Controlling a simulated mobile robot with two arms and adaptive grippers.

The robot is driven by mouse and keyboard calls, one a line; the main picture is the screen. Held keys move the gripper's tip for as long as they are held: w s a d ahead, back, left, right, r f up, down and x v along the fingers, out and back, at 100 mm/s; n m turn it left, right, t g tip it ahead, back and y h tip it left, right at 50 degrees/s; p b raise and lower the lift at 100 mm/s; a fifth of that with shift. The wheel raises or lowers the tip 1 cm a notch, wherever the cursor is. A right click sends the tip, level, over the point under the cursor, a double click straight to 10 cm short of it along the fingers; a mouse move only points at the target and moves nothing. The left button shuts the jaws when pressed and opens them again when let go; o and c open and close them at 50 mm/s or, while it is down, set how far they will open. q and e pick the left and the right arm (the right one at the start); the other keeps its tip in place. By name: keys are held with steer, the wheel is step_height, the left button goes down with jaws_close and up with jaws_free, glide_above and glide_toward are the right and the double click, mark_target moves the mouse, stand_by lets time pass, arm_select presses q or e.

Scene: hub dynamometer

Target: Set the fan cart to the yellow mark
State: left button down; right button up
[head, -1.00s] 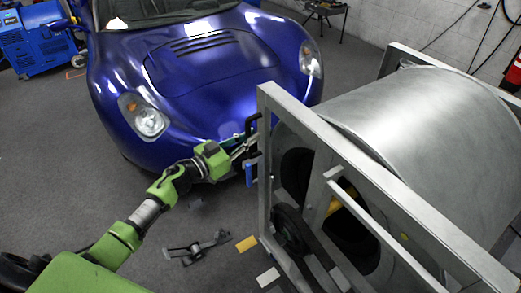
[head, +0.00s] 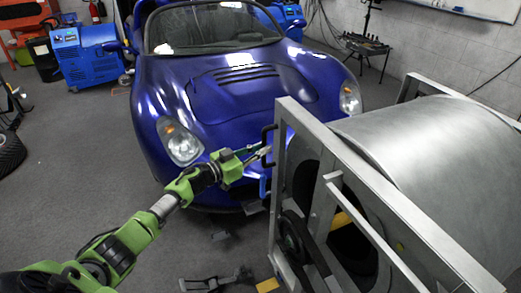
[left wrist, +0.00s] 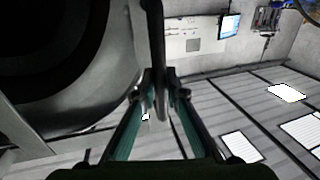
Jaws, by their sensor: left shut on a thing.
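The fan cart, a large grey metal drum in a square frame (head: 283,180), stands at the right of the head view. A dark handle (head: 267,134) sticks out from its left post. My left gripper (head: 264,152) is at this handle. In the left wrist view my left gripper (left wrist: 160,98) is shut on a dark upright bar (left wrist: 157,45), which passes between its fingers.
A blue car (head: 225,105) stands close behind the handle. A blue machine (head: 85,55) and a tyre (head: 10,152) are farther left. Grey floor between them is open.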

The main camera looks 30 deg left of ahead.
arm_select(q)
steer(key=d, duration=0.1)
steer(key=s+d, duration=0.1)
steer(key=d+h, duration=0.1)
steer(key=shift+s+m+g, duration=0.25)
steer(key=shift+m+g, duration=0.05)
steer(key=shift+m, duration=0.1)
steer(key=c, duration=2.1)
jaws_free()
steer(key=shift+d, duration=0.2)
steer(key=shift+w+a, duration=0.2)
steer(key=shift+a, duration=0.05)
glide_toward(280, 148)
steer(key=shift+d+v, duration=0.1)
steer(key=shift+v, duration=1.45)
steer(key=shift+d+v, duration=0.15)
steer(key=shift+v, duration=1.35)
steer(key=shift+s, duration=0.15)
